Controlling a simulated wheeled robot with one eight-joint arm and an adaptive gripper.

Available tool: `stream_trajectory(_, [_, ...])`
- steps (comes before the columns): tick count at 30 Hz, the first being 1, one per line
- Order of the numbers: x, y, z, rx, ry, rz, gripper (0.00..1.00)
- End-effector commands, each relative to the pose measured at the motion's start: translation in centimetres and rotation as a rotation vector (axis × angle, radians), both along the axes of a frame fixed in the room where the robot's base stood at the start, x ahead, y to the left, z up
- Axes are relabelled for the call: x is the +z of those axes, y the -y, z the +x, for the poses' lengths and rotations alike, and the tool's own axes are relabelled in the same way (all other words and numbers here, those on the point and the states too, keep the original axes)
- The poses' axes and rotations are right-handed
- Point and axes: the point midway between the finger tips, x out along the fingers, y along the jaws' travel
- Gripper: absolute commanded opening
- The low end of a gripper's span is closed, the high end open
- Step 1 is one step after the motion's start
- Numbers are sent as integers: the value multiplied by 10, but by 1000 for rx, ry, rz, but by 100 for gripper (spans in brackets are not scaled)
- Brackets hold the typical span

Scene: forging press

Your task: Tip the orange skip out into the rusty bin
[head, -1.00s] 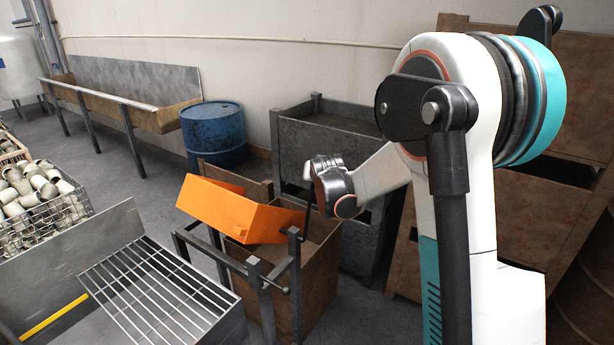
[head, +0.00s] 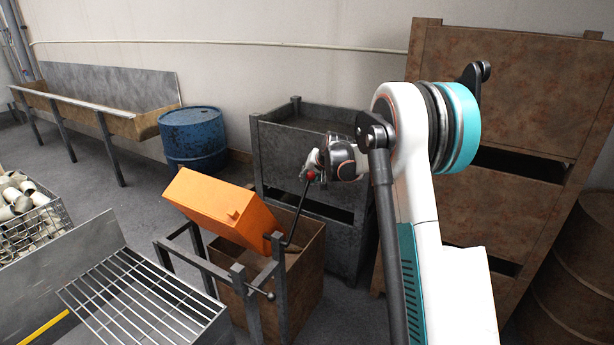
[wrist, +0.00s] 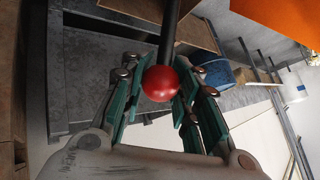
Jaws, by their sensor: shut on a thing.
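The orange skip (head: 222,205) is tilted steeply on its dark metal stand (head: 240,290), its closed side toward the camera. Its inside is hidden. The rusty bin (head: 304,262) stands below and behind the stand, partly covered by the skip. A dark lever (head: 294,225) with a red ball knob (head: 311,175) rises from the skip's pivot. My gripper (head: 313,168) is shut on the red knob. In the wrist view the knob (wrist: 161,84) sits between my teal finger pads, and the orange skip (wrist: 285,20) shows at the upper right.
A grey metal crate (head: 262,150) stands close behind the bin. A blue drum (head: 193,140) is at the back left. A slatted grate table (head: 140,295) is in the left foreground, and tall rusty crates (head: 500,120) are at the right.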

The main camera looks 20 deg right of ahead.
Motion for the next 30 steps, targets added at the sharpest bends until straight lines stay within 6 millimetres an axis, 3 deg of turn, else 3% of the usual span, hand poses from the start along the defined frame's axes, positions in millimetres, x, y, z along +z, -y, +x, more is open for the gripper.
stream_trajectory(19, [-2,10,4,-6,-11,18,0])
stream_trajectory(20, [-2,10,4,-6,-11,18,31])
stream_trajectory(22, [-2,9,4,-6,-12,18,47])
stream_trajectory(30, [-3,7,4,-3,-13,20,49])
